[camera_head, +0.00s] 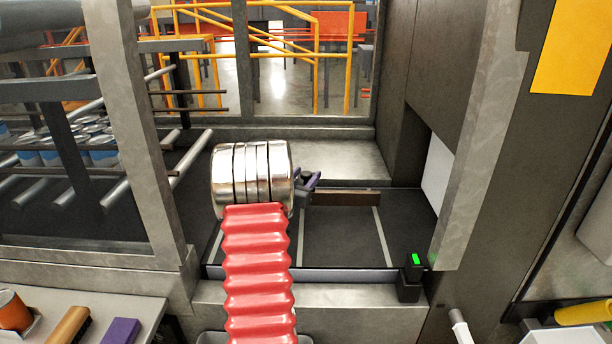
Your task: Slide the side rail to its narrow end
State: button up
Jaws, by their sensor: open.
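My gripper (312,181) is dark, with two short fingers apart. It shows just right of the metal rings of my wrist, above the dark bed (338,230), and nothing shows between the fingers. A low brown bar (347,198) crosses the back of the bed, just right of the fingers. I cannot tell whether they touch. A purple-grey strip (345,275) runs along the bed's front edge. I cannot tell for sure which of the two is the side rail. My red arm and its rings hide the left part of the bed.
A black block with a green light (410,277) stands at the bed's front right corner. A grey post (485,140) rises at the right. Cans (100,150) and rollers (115,195) are behind the left post. A bench with a purple block (120,331) is at lower left.

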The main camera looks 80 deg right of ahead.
jog(key=shift+w+a, duration=0.1)
jog(key=shift+a, duration=0.15)
jog(key=w+a, duration=0.2)
jog(key=a, duration=1.1)
dwell(0.5)
